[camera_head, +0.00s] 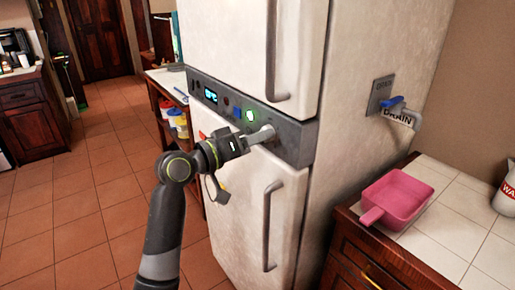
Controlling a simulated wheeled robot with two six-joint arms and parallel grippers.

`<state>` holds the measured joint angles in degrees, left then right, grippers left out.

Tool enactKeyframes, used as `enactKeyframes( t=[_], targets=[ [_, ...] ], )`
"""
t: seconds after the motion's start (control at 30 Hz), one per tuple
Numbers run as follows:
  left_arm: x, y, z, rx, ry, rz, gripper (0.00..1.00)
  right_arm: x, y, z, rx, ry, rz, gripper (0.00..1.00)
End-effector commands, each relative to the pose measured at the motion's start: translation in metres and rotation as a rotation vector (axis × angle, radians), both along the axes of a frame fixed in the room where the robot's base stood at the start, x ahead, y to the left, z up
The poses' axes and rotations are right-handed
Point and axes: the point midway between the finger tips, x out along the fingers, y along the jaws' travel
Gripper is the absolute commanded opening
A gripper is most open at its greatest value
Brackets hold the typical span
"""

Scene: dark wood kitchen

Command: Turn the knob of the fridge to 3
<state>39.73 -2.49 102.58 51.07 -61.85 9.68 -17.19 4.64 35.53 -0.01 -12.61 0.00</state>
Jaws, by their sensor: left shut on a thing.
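The fridge (245,205) is white, with a grey control panel (296,146) across its middle. The panel carries a small lit display (211,96), a blue button, a green lit button (250,115) and dark round parts. My left gripper (268,133) reaches the right part of the panel from the left. It is shut on the knob, which is mostly hidden by its fingers. The knob's numbers and pointer are too small or covered to read. My right gripper is not in view.
Two grey door handles (268,225) stick out above and below the panel. A drain pipe with a blue valve (391,102) is on the fridge's side. A pink pan (398,198) rests on the tiled counter at right. Shelves with tubs stand behind left; the left floor is clear.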

Motion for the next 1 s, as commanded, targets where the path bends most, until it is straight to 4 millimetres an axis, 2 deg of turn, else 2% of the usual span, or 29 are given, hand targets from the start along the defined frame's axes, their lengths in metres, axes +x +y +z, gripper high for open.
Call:
enactKeyframes(
  t=[0.03,0.3,0.83,0.87,1.0],
  targets=[
    [0.0,0.0,-0.005,0.019,-0.017,0.0,0.12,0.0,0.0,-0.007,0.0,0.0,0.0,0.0],
    [0.001,0.001,-0.004,0.076,-0.093,0.0,0.12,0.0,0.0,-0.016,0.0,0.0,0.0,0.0],
    [0.001,0.001,-0.004,0.091,-0.11,-0.002,0.12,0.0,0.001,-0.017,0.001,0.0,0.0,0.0],
    [0.001,0.001,-0.004,0.09,-0.109,-0.002,0.36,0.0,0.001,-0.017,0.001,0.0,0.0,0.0],
    [0.001,0.0,-0.003,0.089,-0.111,-0.001,0.54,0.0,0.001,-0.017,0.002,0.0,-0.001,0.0]
  ],
)
